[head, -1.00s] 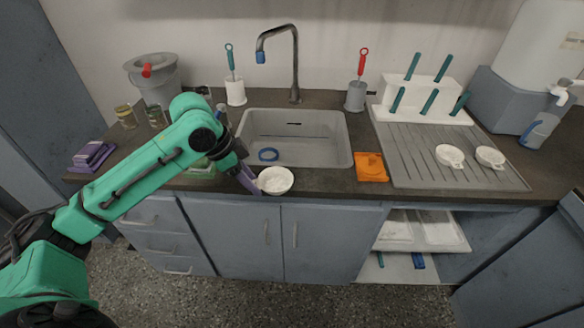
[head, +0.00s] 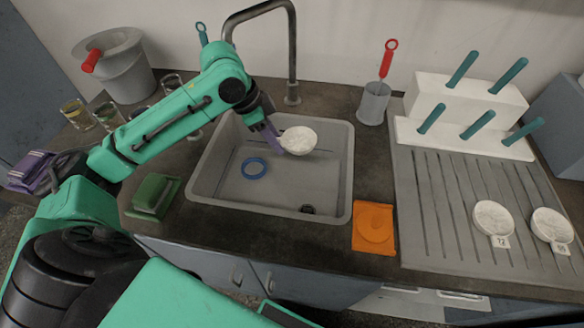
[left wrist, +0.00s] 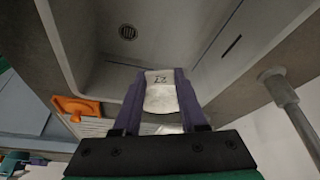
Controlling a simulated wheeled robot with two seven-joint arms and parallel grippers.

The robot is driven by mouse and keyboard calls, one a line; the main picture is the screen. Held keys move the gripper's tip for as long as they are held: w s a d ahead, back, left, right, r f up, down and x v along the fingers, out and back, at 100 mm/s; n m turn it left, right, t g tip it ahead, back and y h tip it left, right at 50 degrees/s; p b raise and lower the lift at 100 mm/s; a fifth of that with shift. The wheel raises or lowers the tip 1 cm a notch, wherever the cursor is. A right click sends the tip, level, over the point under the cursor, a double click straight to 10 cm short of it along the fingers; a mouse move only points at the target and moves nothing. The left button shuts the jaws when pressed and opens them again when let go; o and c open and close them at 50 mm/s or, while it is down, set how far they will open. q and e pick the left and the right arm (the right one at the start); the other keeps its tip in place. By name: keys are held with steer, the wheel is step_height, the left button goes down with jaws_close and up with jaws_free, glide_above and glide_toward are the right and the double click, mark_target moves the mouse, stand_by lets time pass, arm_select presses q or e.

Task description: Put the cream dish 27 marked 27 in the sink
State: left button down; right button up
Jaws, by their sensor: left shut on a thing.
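The cream dish (head: 299,140) is a small round bowl held over the sink (head: 342,170), near its back wall. My left gripper (head: 271,138) is shut on the dish's tab at its left side. In the left wrist view the dish's tab (left wrist: 159,78) sits between the two purple fingers (left wrist: 160,100), with a mark that looks like 27 upside down. The dish appears above the basin floor. The sink basin also shows in the left wrist view (left wrist: 85,25). My right gripper is not in view.
A blue ring (head: 254,168) lies in the sink. The tall faucet (head: 291,60) stands behind it. An orange pad (head: 373,238) lies right of the sink, a green sponge (head: 153,195) left. Two similar dishes (head: 493,218) (head: 551,226) rest on the ridged drainboard (head: 440,215).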

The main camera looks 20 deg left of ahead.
arm_select(q)
steer(key=shift+f, duration=0.6)
steer(key=f, duration=0.6)
steer(key=f+b, duration=0.1)
steer(key=f, duration=0.5)
steer(key=s+f+b, duration=0.1)
steer(key=f, duration=0.5)
steer(key=shift+f, duration=0.1)
steer(key=shift+c, duration=2.3)
jaws_free()
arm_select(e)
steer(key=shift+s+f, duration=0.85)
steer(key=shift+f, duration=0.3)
arm_select(q)
steer(key=p+v, duration=0.1)
steer(key=v, duration=1.1)
steer(key=shift+p, duration=0.35)
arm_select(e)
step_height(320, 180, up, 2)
